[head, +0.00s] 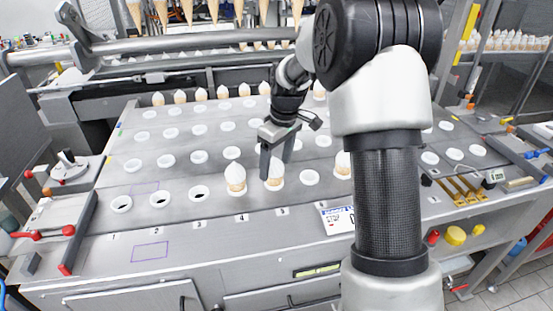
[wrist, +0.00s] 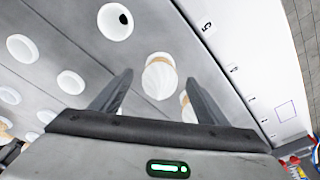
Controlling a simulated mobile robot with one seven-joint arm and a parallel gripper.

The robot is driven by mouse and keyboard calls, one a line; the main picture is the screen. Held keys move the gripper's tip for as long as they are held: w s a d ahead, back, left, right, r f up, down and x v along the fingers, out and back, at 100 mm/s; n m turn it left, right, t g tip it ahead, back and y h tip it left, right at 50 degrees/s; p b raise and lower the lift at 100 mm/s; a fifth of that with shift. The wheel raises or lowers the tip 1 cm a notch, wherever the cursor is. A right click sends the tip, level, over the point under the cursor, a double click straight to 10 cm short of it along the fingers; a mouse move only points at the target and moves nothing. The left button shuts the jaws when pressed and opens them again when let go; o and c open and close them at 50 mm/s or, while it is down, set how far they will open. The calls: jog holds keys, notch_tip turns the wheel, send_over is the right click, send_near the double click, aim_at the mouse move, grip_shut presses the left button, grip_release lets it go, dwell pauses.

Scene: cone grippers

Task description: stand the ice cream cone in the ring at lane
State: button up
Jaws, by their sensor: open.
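An ice cream cone (head: 274,171) with a white top stands upright in the front-row ring near the number 5. My gripper (head: 276,167) is over it, open, with one finger on each side. In the wrist view, this cone (wrist: 160,77) shows between and beyond my open fingers (wrist: 158,80). I cannot tell whether a finger touches it. A second cone (head: 236,178) stands in the ring just left; it also shows partly behind a finger in the wrist view (wrist: 185,100). The front-row ring (head: 310,177) to the right is empty.
Empty white rings (head: 199,193) dot the metal table (head: 225,210). Another cone (head: 343,163) stands right, partly behind my arm. Several cones (head: 201,94) line the back row. A metal rail (head: 180,46) spans the back. The left front rings are free.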

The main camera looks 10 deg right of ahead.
notch_tip(320, 180, up, 17)
jog(key=s+d+p, duration=0.1)
jog(key=s, duration=0.1)
jog(key=shift+d+p, duration=0.3)
jog(key=shift+p, duration=0.05)
jog(key=shift+s+r, duration=0.1)
jog(key=shift+r, duration=0.1)
